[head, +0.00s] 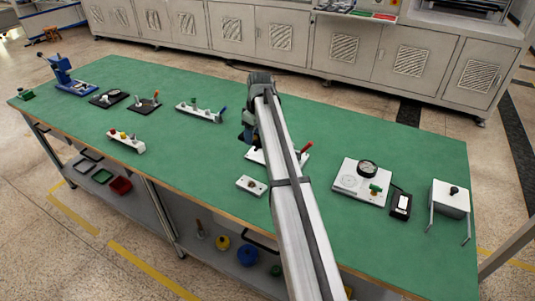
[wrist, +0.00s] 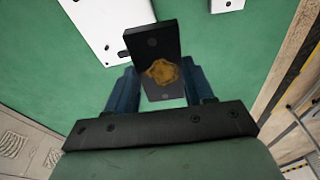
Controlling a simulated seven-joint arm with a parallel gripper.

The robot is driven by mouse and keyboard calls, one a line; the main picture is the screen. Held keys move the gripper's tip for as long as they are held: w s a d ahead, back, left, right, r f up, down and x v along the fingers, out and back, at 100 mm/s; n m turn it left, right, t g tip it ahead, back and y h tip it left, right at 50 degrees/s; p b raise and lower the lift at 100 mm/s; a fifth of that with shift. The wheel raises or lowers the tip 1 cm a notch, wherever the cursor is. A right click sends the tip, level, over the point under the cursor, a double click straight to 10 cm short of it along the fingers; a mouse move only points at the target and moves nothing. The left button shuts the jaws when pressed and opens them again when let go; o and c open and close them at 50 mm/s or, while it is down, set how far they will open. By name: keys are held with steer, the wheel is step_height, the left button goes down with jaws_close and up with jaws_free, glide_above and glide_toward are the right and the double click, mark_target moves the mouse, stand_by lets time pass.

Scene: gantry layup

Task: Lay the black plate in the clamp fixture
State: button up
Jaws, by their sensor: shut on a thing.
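My gripper (wrist: 163,88) is shut on the black plate (wrist: 152,42), seen in the wrist view between the two blue fingers. The plate has an orange-brown patch on its face and extends beyond the fingers. In the head view my arm hides most of the gripper and I cannot make out the plate clearly. A white base with a red handle (head: 305,148), which looks like the clamp fixture, lies partly hidden behind my arm. A white slotted plate (wrist: 100,22), probably its base, shows at the upper left in the wrist view, beside the held plate. Contact between them cannot be told.
A small white block (head: 251,185) lies left of my arm on the green table (head: 190,165). A white panel with a dial (head: 361,181) and a white box (head: 450,197) stand to the right. Another white fixture with a blue handle (head: 201,112) stands left. Green surface between them is clear.

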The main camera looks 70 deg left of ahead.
steer(key=w+a+r, duration=0.1)
steer(key=w+a, duration=0.1)
steer(key=w, duration=0.6)
steer(key=shift+n, duration=0.4)
steer(key=shift+s+d+f, duration=0.1)
steer(key=shift+s+f, duration=0.05)
steer(key=shift+f, duration=2.4)
steer(key=shift+s+d+f, duration=0.1)
steer(key=shift+s+f, duration=0.05)
steer(key=shift+f, duration=2.35)
steer(key=shift+f, duration=0.15)
steer(key=o, duration=1.2)
steer(key=r, duration=0.4)
steer(key=w+r, duration=0.1)
steer(key=r, duration=0.3)
steer(key=d+r, duration=0.1)
steer(key=r, duration=0.3)
steer(key=shift+w+r, duration=0.1)
steer(key=shift+w, duration=0.05)
